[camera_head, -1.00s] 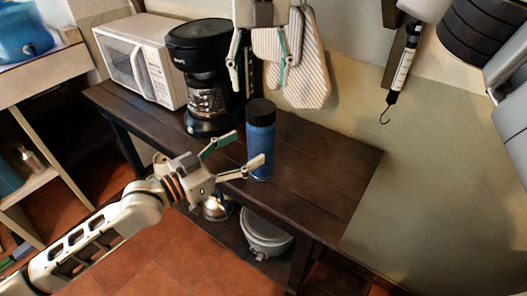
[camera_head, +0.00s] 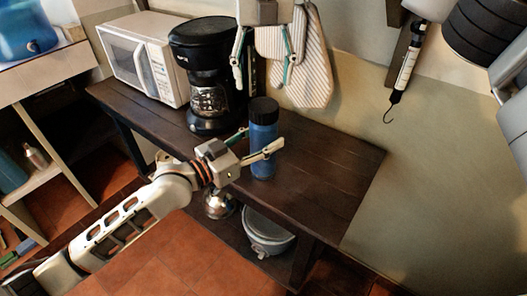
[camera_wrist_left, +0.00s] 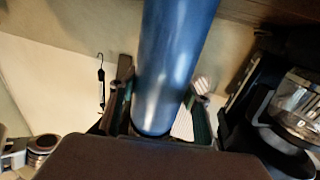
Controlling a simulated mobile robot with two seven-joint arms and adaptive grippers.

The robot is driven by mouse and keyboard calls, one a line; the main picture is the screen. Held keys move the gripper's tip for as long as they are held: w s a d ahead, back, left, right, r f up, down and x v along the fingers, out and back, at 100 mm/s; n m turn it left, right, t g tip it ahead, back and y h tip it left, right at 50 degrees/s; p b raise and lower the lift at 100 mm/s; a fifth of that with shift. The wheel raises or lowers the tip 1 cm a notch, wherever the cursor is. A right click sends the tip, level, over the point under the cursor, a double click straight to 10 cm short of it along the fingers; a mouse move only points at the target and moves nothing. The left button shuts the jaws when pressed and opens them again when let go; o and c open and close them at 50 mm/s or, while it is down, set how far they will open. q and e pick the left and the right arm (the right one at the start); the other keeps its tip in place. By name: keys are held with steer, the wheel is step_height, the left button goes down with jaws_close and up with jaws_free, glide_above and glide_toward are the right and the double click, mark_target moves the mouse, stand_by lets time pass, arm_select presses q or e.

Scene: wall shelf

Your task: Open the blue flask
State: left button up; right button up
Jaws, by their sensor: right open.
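The blue flask (camera_head: 263,142) with a black lid (camera_head: 264,110) stands upright on the dark wooden table near its front edge. My left gripper (camera_head: 263,138) is open at the flask, with one finger on each side of its body. The left wrist view shows the blue body (camera_wrist_left: 172,65) between the two fingers; whether they touch it cannot be told. The lid is out of that view. My right gripper (camera_head: 262,82) is open and empty, fingers pointing down, above the lid.
A black coffee maker (camera_head: 205,75) stands left of the flask, with a white microwave (camera_head: 143,58) beyond it. Striped oven mitts (camera_head: 308,70) hang on the wall behind. The table's right part (camera_head: 335,165) is clear. A metal pot (camera_head: 268,235) sits below.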

mark_target(263, 105)
arm_select(q)
jaws_close()
arm_select(e)
steer(key=m, duration=0.4)
steer(key=shift+m, duration=0.4)
steer(key=m, duration=0.8)
steer(key=shift+m, duration=0.3)
steer(key=m, duration=1.3)
steer(key=shift+f+m, duration=0.3)
steer(key=shift+f, duration=0.05)
step_height(263, 105, down, 7)
steer(key=shift+f, duration=0.15)
